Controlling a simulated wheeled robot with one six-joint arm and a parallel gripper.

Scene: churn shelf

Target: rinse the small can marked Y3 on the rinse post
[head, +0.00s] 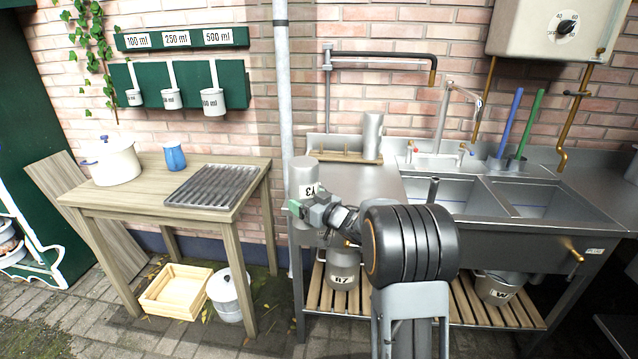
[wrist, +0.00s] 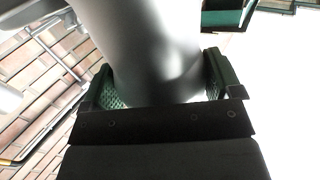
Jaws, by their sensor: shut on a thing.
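The small grey can marked Y3 (head: 303,175) is in my gripper (head: 306,207), in front of the counter's left end. Its label reads upside down, so the can seems inverted. In the wrist view the can (wrist: 150,45) fills the space between the two green-padded fingers, which are shut on it. A short dark upright post (head: 433,189) shows at the front of the left sink basin, just above my arm. I cannot tell for sure that it is the rinse post. My arm hides its base and part of the counter front.
A swivel pipe (head: 385,55) hangs over the counter, above a tall metal can (head: 372,136) by a wooden rack (head: 340,156). A tap (head: 442,115) stands behind the sink basins (head: 455,193). A drainpipe (head: 283,90) and wooden table (head: 150,188) are left. A can (head: 343,270) stands below.

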